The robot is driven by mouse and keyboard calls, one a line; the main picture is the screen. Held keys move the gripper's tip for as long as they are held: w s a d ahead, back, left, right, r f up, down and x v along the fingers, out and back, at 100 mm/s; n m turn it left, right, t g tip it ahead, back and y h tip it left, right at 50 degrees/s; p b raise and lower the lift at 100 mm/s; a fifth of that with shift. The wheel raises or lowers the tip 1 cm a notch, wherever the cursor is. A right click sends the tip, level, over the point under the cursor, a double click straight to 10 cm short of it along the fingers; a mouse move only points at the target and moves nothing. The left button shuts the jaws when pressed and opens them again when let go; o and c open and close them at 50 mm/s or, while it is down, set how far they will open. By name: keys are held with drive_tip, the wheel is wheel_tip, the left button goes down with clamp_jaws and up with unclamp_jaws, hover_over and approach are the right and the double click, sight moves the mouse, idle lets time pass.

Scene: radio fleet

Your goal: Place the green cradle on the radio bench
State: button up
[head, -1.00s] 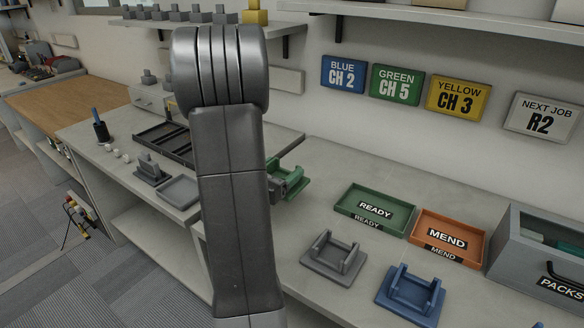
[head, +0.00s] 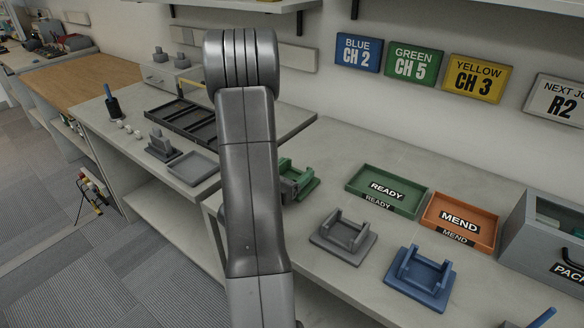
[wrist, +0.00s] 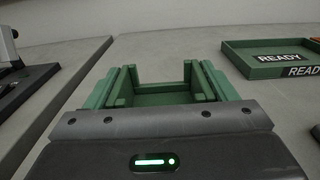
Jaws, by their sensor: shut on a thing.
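The green cradle (head: 300,180) shows just right of my arm in the head view, at the left end of the lower grey bench (head: 395,155). My arm hides part of it. In the wrist view the green cradle (wrist: 165,85) fills the space directly ahead of my gripper (wrist: 160,115). My gripper is shut on the cradle, which looks upright. I cannot tell whether its base touches the bench top. The fingertips are hidden in the head view.
A grey cradle (head: 343,238) and a blue cradle (head: 418,280) stand to the right. Behind them are the green READY tray (head: 357,183) and the orange MEND tray (head: 432,220). A raised bench edge with a black tray (head: 180,122) lies to the left.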

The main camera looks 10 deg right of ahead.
drive_tip(key=o, duration=2)
drive_tip(key=shift+f, duration=0.1)
drive_tip(key=shift+o, duration=0.2)
drive_tip(key=shift+r, duration=0.2)
drive_tip(key=b+v, duration=0.1)
drive_tip(key=v, duration=1.1)
drive_tip(key=shift+w+d, duration=0.1)
